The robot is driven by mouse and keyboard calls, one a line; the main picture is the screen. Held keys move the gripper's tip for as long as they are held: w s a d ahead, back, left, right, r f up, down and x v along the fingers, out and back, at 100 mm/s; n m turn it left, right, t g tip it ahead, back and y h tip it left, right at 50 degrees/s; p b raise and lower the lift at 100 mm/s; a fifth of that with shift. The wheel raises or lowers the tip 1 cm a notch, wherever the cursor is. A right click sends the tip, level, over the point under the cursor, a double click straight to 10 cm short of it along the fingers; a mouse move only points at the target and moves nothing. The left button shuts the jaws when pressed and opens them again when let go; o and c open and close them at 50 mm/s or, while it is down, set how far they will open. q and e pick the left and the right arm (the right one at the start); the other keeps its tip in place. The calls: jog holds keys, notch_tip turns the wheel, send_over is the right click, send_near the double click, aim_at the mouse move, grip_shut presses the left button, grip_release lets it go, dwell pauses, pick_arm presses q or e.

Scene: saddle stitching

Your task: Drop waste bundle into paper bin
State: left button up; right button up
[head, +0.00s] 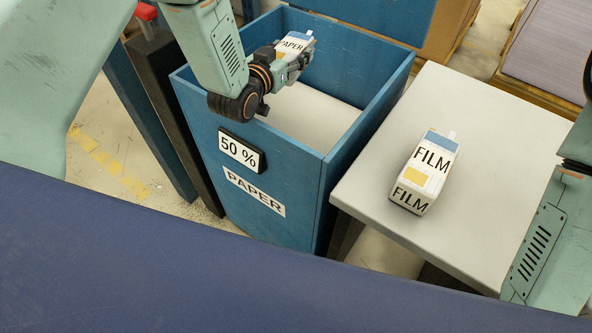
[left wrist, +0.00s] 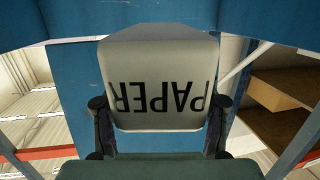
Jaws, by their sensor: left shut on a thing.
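The waste bundle (head: 295,42), a small white and blue pack marked PAPER, is held by my left gripper (head: 289,64) over the open top of the blue paper bin (head: 250,170). In the left wrist view the bundle (left wrist: 160,75) fills the middle, its PAPER label upside down. The two dark fingers of the left gripper (left wrist: 160,128) stand at its sides. The bin has a 50 % sign and a PAPER label on its front, and a pale, flat fill shows inside. My right arm is at the right edge, its gripper out of view.
A second bundle marked FILM (head: 428,170) lies on a light grey table (head: 490,135) right of the bin. Dark posts (head: 165,110) stand close to the bin's left side. A pallet with a grey stack (head: 545,45) is at the back right.

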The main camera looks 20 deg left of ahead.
pick_arm(q)
jog(key=o, duration=1)
jog(key=shift+s+d+r, duration=0.1)
jog(key=shift+s+r, duration=0.1)
jog(key=shift+r, duration=0.05)
jog(key=shift+c, duration=0.2)
jog(key=shift+o, duration=1.9)
jog(key=shift+w+f, duration=0.2)
jog(key=shift+s+r, duration=0.1)
jog(key=shift+s, duration=0.05)
notch_tip(320, 180, up, 10)
